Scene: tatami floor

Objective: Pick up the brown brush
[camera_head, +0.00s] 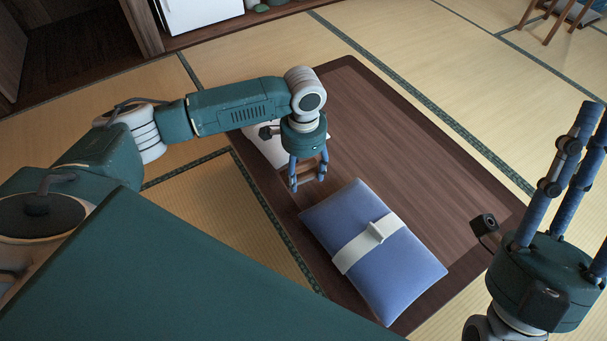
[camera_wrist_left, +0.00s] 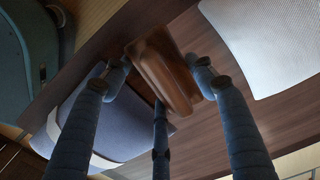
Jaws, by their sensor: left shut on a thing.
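The brown brush (camera_wrist_left: 160,72) is a brown block-like thing between the blue fingers in the left wrist view. In the head view only a small brown part of it shows between the fingertips. My left gripper (camera_head: 307,180) is shut on it, fingers pointing down, over the dark wooden table beside the blue cushion. I cannot tell for sure whether the brush clears the tabletop. My right gripper (camera_head: 578,112) is at the right edge of the head view, fingers pointing up, spread and empty, with part of it cut off.
A blue cushion (camera_head: 398,276) with a white band lies on the low dark table (camera_head: 400,160). A white flat thing (camera_head: 262,152) lies partly hidden behind my left gripper. The right part of the table is clear. Tatami surrounds it; a wooden stool (camera_head: 553,22) stands far right.

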